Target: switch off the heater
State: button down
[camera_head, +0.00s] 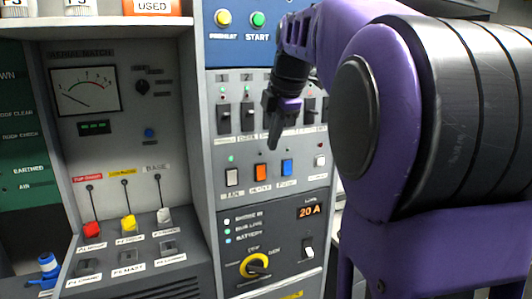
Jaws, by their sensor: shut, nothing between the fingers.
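A row of rocker switches sits in the middle of the grey panel: a white one (232,177), an orange one (261,172) and a blue one (287,167). A small light near the white rocker glows green. My gripper (273,144) is shut and empty, pointing down in front of the panel, above the orange and blue rockers in the picture. I cannot tell its distance from the panel. It hides part of the upper switch row.
Black toggle switches (223,119) stand above the rockers. Red (91,229), yellow (128,222) and white levers stand at left. My purple arm fills the right side.

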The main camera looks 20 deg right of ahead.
jog(key=v, duration=0.4)
jog(key=shift+w+r+p, duration=0.15)
jog(key=shift+w+p, duration=0.15)
jog(key=shift+w, duration=0.15)
